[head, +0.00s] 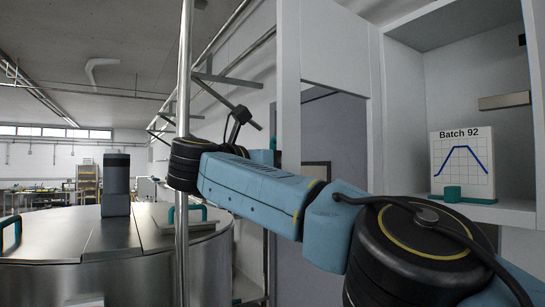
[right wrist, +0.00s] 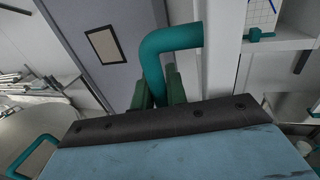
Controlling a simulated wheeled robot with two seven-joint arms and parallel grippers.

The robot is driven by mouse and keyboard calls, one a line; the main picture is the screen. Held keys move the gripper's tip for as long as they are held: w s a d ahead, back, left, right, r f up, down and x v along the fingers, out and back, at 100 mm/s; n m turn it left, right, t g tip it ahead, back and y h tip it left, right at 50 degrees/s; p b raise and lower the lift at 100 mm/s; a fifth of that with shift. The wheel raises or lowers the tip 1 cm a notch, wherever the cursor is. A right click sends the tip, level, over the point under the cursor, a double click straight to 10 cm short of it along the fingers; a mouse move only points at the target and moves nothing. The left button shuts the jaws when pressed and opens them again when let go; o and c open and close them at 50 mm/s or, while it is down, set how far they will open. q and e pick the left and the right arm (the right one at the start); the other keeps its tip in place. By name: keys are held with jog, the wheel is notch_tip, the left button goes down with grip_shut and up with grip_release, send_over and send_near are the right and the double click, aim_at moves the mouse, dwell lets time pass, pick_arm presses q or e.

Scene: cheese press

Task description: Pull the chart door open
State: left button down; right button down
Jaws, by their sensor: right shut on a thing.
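In the right wrist view, the fingers of my right gripper (right wrist: 158,90) are shut on a bent teal handle (right wrist: 172,42). The handle joins a narrow white upright (right wrist: 225,60). In the head view, the white door panel (head: 289,100) stands left of the open cabinet compartment, where a chart (head: 462,160) headed "Batch 92" is visible. The right gripper's fingers are hidden in the head view. My left gripper is not in view.
A large steel vat (head: 60,250) with teal lid handles and a dark cylinder (head: 116,180) stands at left. A thin vertical pole (head: 183,80) rises near my right arm.

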jog(key=shift+w+d, duration=0.1)
jog(key=shift+d, duration=0.05)
jog(key=c, duration=1.8)
grip_release()
jog(key=shift+o, duration=0.5)
jog(key=shift+d, duration=0.1)
jog(key=p+v, duration=0.2)
jog(key=v, duration=1.1)
